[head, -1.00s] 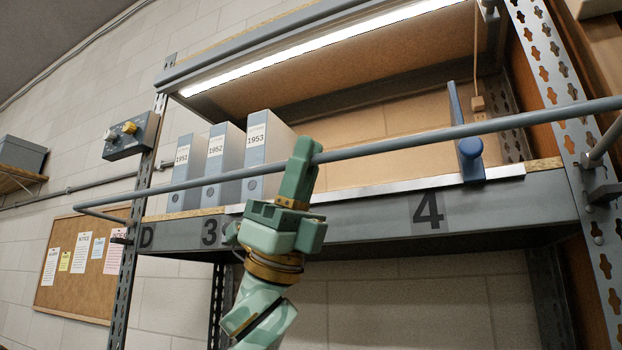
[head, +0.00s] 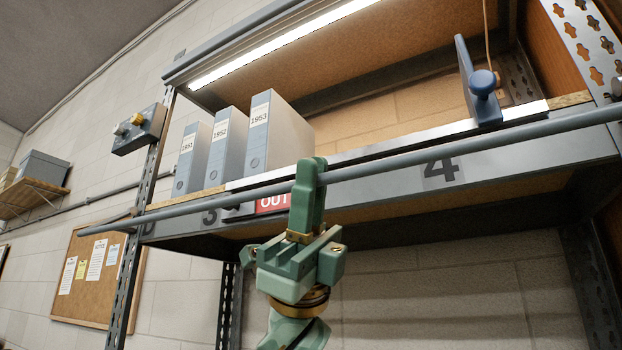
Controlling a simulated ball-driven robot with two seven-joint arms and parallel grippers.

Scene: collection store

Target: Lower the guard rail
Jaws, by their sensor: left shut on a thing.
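The guard rail (head: 430,157) is a long grey bar that runs across the front of the shelf, at the height of the shelf's front beam (head: 510,155). My left gripper (head: 309,175) is shut on the rail near the middle of the picture, with its arm coming up from below. The rail covers part of the beam's labels and of a red "OUT" sign (head: 273,202). The rail's left end shows near the left upright; its right end runs out of the picture. My right gripper is not in view.
Binders marked 1951 (head: 192,160), 1952 (head: 226,150) and 1953 (head: 272,140) stand on the shelf's left part. A blue bookend with a round knob (head: 482,84) stands at the right. A control box (head: 139,130) is on the left upright. Below the beam is open.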

